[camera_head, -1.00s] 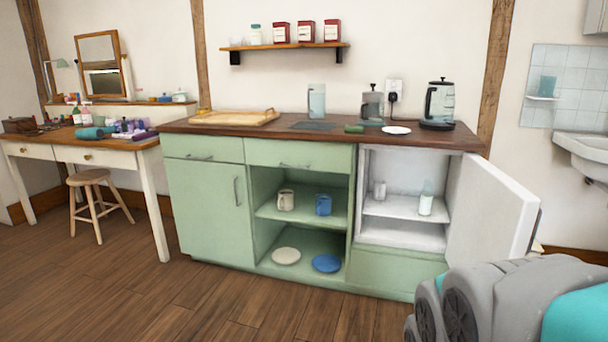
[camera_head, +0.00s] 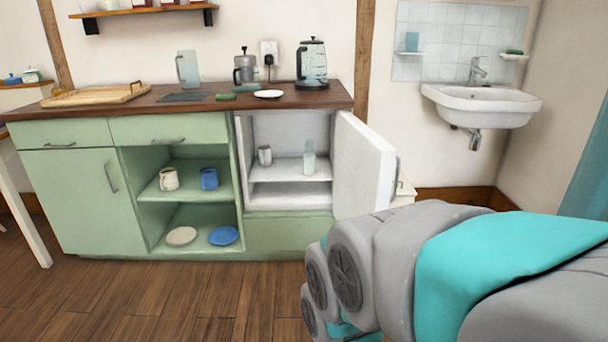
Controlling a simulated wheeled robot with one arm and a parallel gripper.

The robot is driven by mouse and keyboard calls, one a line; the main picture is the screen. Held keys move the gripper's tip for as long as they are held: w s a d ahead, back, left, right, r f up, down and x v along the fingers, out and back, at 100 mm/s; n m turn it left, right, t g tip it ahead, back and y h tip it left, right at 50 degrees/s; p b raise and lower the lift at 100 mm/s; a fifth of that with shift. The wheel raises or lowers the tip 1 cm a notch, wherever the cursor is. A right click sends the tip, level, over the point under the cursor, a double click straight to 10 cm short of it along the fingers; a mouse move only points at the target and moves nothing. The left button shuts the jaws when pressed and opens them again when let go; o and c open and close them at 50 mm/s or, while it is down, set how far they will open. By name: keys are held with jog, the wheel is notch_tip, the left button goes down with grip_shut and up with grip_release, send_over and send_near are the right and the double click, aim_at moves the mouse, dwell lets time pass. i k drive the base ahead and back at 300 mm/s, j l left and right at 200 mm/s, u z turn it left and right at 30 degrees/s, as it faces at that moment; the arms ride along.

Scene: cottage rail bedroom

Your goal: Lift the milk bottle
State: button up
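A pale, translucent bottle (camera_head: 309,160), which looks like the milk bottle, stands upright on the upper shelf inside the small open fridge (camera_head: 287,221). The fridge door (camera_head: 362,168) is swung open to the right. My arm fills the lower right, in front of and to the right of the fridge. My gripper is not in view.
The wooden counter (camera_head: 330,98) bears a tray (camera_head: 95,95), a pitcher, a coffee press, a white plate and a kettle (camera_head: 312,65). Mugs and plates sit in the open green cabinet. A sink (camera_head: 481,104) hangs at right. The floor in front is clear.

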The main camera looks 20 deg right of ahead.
aim_at(309, 155)
jog(key=l+u, duration=0.3)
jog(key=l, duration=2.5)
jog(key=i+j+z, duration=0.1)
jog(key=j, duration=0.2)
jog(key=i+j+z, duration=0.1)
jog(key=j, duration=0.25)
jog(key=i+j+z, duration=0.25)
jog(key=j, duration=0.45)
jog(key=i+j, duration=0.2)
jog(key=j, duration=0.15)
jog(key=i+j, duration=0.2)
jog(key=j, duration=0.2)
jog(key=i+j, duration=0.2)
jog(key=j, duration=0.15)
